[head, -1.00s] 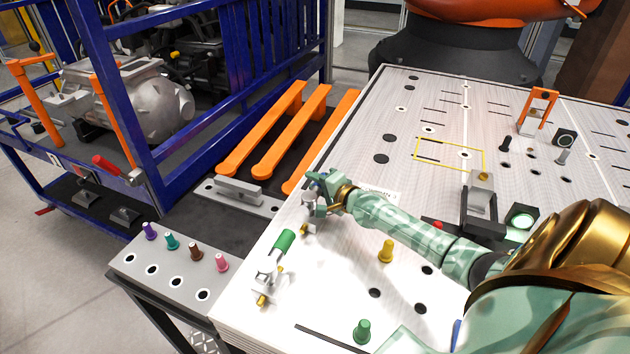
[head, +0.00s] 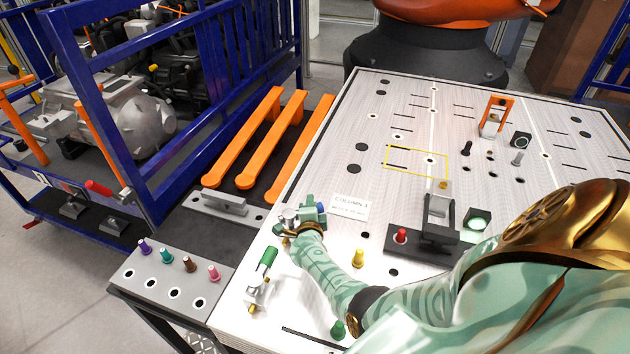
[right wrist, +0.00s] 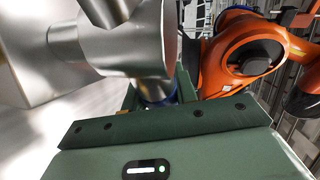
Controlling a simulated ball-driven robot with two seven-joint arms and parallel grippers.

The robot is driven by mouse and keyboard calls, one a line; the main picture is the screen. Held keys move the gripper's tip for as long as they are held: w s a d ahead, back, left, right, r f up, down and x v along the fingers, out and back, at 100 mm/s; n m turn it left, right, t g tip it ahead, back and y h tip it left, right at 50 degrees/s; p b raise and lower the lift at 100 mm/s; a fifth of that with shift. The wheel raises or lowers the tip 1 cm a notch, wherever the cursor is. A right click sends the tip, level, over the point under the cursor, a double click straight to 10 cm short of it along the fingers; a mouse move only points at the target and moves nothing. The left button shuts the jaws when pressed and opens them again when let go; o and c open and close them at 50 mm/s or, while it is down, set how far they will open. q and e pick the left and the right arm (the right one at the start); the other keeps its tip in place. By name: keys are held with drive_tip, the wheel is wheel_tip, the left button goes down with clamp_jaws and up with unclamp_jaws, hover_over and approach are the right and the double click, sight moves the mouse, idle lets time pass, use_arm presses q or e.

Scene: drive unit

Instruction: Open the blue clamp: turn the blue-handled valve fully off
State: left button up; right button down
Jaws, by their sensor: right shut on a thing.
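The blue-handled valve clamp (head: 287,216) is a silver fitting near the left edge of the white table. Its blue handle (head: 320,208) points to the right in the head view, mostly covered by my fingers. My right gripper (head: 308,215) is shut on the handle. In the right wrist view the silver valve body (right wrist: 115,40) fills the upper left, and a bit of the blue handle (right wrist: 157,98) shows between the green fingers. A matching clamp with a green handle (head: 267,257) stands nearer on the same edge. My left gripper is out of view.
A yellow peg (head: 358,258) and a green peg (head: 338,329) stand near my right forearm. A black fixture with a red knob (head: 401,236) is to the right. A grey strip with several coloured pegs (head: 165,282) lies left. The table's far middle is mostly clear.

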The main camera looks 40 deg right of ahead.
drive_tip(key=shift+s+a+f+m+g+h+b, duration=0.1)
drive_tip(key=shift+s+a+m+g+h+b, duration=0.15)
drive_tip(key=shift+s+m+g+h, duration=0.55)
drive_tip(key=shift+s+a+f+m+g+h+b, duration=0.1)
drive_tip(key=shift+s+m+g+h+b, duration=0.3)
drive_tip(key=shift+m+g+h, duration=0.55)
drive_tip(key=shift+s+r+g, duration=0.1)
drive_tip(key=shift+g, duration=0.25)
drive_tip(key=c, duration=1.1)
unclamp_jaws()
